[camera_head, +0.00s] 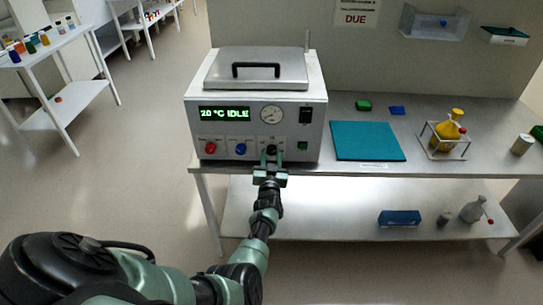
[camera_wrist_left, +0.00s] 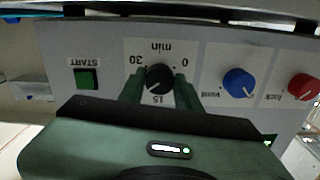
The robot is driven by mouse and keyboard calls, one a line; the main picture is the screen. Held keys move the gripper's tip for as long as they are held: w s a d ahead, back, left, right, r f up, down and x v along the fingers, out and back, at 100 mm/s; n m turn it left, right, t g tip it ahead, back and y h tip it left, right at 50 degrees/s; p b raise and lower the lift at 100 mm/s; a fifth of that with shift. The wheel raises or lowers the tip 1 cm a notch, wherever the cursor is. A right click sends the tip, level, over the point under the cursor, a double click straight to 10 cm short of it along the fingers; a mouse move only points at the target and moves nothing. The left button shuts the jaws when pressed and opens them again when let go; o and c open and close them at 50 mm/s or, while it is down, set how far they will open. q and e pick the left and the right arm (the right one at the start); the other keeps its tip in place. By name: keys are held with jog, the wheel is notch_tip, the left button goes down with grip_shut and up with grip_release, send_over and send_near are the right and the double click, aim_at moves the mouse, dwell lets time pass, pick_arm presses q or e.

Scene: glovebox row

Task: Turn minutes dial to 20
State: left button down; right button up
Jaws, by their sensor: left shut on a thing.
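The minutes dial is a black knob (camera_wrist_left: 159,78) on the front panel of the bath unit (camera_head: 255,118), marked "min" with 0, 15 and 30. In the head view the dial (camera_head: 271,149) is partly covered by my gripper. My left gripper (camera_head: 271,160) comes up from below and is shut on the dial, with one finger on each side of it in the wrist view (camera_wrist_left: 159,88), which is upside down. The dial's pale pointer mark seems to lie near 15, toward the 30 side; its exact value is too small to read. My right gripper is not in view.
The panel also has a red knob (camera_head: 210,148), a blue knob (camera_head: 241,149), a green START button (camera_head: 303,146) and a display (camera_head: 224,114) reading "20 °C IDLE". A teal mat (camera_head: 367,141) and a rack with a yellow flask (camera_head: 447,135) stand right on the bench.

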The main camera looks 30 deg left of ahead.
pick_arm(q)
jog(key=shift+w+a+r+m, duration=0.15)
jog(key=shift+a+r+m, duration=0.1)
jog(key=shift+r+m, duration=0.3)
jog(key=shift+m, duration=0.25)
jog(key=c, duration=1.1)
grip_release()
jog(key=shift+o, duration=0.5)
jog(key=shift+d+f, duration=0.1)
jog(key=shift+f, duration=0.25)
jog(key=p+v, duration=0.5)
jog(key=v, duration=0.2)
jog(key=shift+s+d, duration=0.2)
jog(key=shift+s, duration=0.15)
